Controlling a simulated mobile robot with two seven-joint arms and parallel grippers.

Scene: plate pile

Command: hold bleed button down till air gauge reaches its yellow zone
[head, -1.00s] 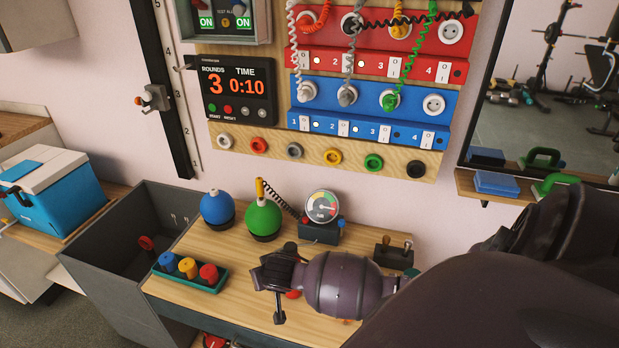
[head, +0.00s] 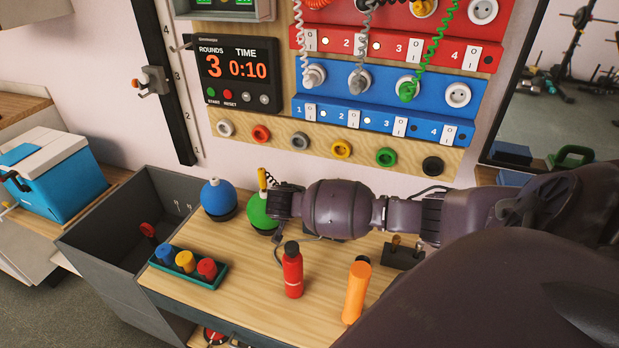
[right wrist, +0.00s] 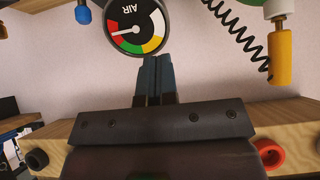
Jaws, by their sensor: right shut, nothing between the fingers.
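The round air gauge (right wrist: 135,28) is upside down in the right wrist view, with white, yellow, green and red zones. Its needle points to the red side. A blue knob (right wrist: 83,14) shows beside it. No bleed button label is readable, and the red knob of the gauge box is not visible. My right gripper (right wrist: 154,68) is shut and empty, its fingertips just below the gauge in the picture; contact cannot be told. In the head view my right arm hides the gauge and partly covers the green pump (head: 259,216). My left gripper is not in view.
A blue ball pump (head: 218,196) stands left of the green one. A tray of colored knobs (head: 212,282), a red bottle (head: 292,272) and an orange bottle (head: 356,292) stand on the bench. The socket panel (head: 385,115) is on the wall behind.

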